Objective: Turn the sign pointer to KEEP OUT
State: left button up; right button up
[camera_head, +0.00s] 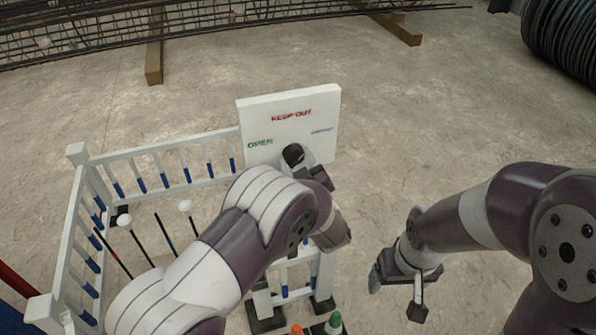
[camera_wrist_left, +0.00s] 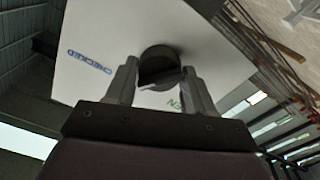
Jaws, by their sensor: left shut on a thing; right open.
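A white sign board (camera_head: 322,101) stands at the middle of the head view. It bears red KEEP OUT at the top, green OPEN at the left and a small blue word at the right. A dark round pointer knob (camera_head: 293,154) sits low on its face. My left gripper (camera_head: 305,172) is at the knob. In the left wrist view its two fingers are on either side of the pointer knob (camera_wrist_left: 160,68), shut on it; blue CHECKED shows to the left. Which word the pointer indicates cannot be told. My right gripper (camera_head: 398,292) is open and empty, right of the sign.
A white fence (camera_head: 165,145) with blue-marked posts runs left of the sign. Several thin rods (camera_head: 168,232) stand inside it. Small orange and green cones (camera_head: 334,322) are at the bottom.

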pick_arm(q)
jog(key=n+b, duration=0.5)
jog(key=b, duration=0.1)
jog(key=shift+f, duration=0.2)
jog(key=shift+r+n+b, duration=0.15)
jog(key=shift+n+b, duration=0.55)
jog(key=shift+b, duration=0.05)
jog(key=shift+r+n+b, duration=0.1)
jog(key=shift+n+b, duration=0.25)
jog(key=shift+n, duration=0.05)
jog(key=shift+r, duration=0.1)
jog(key=o, duration=1)
jog(key=shift+w, duration=0.15)
